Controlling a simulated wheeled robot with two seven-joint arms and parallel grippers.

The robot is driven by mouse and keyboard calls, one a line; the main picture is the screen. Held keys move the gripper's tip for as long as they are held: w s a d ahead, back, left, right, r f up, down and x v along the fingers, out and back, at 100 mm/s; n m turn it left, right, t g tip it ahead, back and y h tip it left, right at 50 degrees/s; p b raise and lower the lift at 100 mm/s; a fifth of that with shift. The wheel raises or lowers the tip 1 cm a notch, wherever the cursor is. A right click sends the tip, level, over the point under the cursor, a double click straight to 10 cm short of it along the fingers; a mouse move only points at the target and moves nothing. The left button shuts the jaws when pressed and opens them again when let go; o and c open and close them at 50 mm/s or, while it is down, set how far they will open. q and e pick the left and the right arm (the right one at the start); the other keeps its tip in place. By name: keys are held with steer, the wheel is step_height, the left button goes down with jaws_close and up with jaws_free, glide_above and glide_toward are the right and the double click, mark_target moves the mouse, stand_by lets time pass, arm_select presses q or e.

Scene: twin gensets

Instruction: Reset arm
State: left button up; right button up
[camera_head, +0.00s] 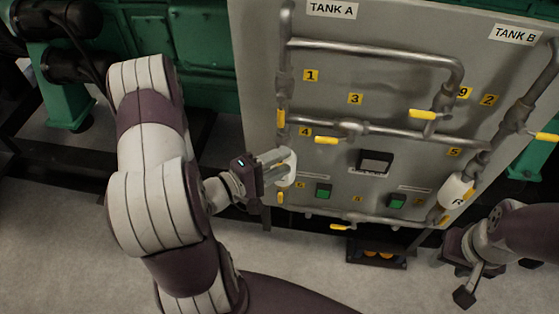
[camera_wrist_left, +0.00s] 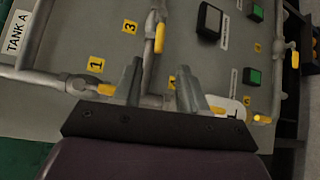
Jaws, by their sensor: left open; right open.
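A yellow handle (camera_wrist_left: 160,38) and the number 1 and 3 labels lie beyond the fingers. My right gripper (camera_head: 468,285) is at the lower right, below the panel, with its fingers apart and seemingly empty. Whether either gripper touches the panel cannot be told.
The panel carries pipes (camera_head: 370,50), several yellow valve handles (camera_head: 423,114), a dark-framed display (camera_head: 375,162) and green buttons (camera_head: 323,191). A white part marked R (camera_head: 456,191) is at the right. Green machinery (camera_head: 180,35) stands behind. The floor (camera_head: 60,220) is clear at left.

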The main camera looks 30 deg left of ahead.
arm_select(q)
steer(key=s+a+f+m+g+y, duration=0.6)
steer(key=a+f+m+g+y, duration=0.25)
steer(key=f, duration=0.35)
steer(key=s+d+r+m+g+b, duration=0.1)
steer(key=d+r+m+g, duration=0.3)
steer(key=d+r, duration=0.6)
steer(key=shift+s+d+r+m+g+b, duration=0.2)
steer(key=shift+d+r+m+g+b, duration=0.15)
steer(key=shift+d+m+b, duration=0.35)
